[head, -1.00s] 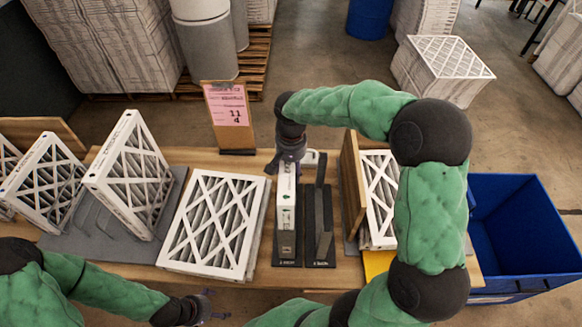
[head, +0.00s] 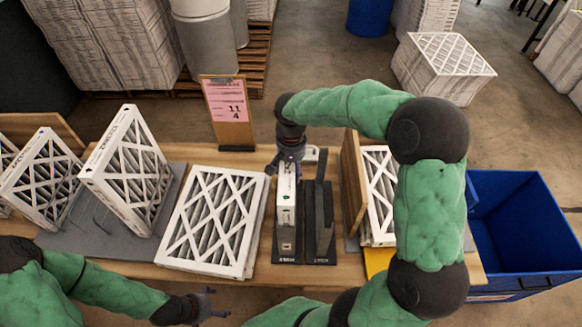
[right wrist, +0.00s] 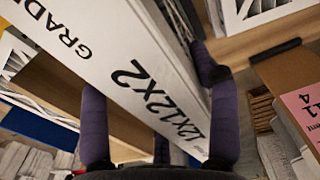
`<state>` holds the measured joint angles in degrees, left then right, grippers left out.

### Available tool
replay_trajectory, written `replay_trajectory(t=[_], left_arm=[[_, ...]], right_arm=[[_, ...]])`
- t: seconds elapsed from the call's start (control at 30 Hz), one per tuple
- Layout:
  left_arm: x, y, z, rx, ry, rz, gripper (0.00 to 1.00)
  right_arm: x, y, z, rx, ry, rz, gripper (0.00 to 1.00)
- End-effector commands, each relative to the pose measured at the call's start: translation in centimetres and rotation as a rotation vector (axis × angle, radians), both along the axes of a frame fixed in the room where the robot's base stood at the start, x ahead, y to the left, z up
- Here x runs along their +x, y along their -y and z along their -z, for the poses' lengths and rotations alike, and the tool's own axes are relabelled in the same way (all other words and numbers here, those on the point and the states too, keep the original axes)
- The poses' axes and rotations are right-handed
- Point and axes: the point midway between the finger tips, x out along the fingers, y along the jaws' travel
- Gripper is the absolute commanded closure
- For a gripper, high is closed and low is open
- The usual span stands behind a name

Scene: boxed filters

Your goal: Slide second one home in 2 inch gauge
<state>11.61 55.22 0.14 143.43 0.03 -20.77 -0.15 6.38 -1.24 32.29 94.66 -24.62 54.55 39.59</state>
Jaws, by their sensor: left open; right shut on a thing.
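A white-framed filter (head: 286,205) stands on edge in the left slot of the dark two-slot gauge (head: 320,225). Its narrow side faces up. My right gripper (head: 288,160) is shut on the far end of this filter. In the right wrist view the filter (right wrist: 125,65) reads "12x12x2" and lies between the fingers of my right gripper (right wrist: 160,125). Whether the filter touches the slot floor is hidden. The gauge's right slot looks empty. My left gripper (head: 205,303) is open and empty at the table's near edge, left of the gauge.
A flat filter (head: 213,222) lies left of the gauge. Several filters, one of them here (head: 130,170), stand on a grey rack at left. A sign (head: 227,103) stands behind. Right of the gauge are a wooden divider (head: 353,185), another filter (head: 380,190) and a blue bin (head: 520,230).

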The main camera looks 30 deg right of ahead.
Motion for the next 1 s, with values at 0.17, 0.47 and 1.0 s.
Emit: replay_trajectory(t=[0.17,0.47,1.0], left_arm=[[0.0,0.0,0.4,0.000,0.000,0.000,0.15],[0.0,0.0,0.9,0.000,0.000,0.000,0.15],[0.0,0.0,1.9,0.000,0.000,0.000,0.15]], right_arm=[[0.0,0.0,0.5,-0.001,0.001,0.000,0.94],[0.0,0.0,1.3,-0.001,0.001,0.000,0.94],[0.0,0.0,2.7,0.000,0.000,0.000,0.94]])
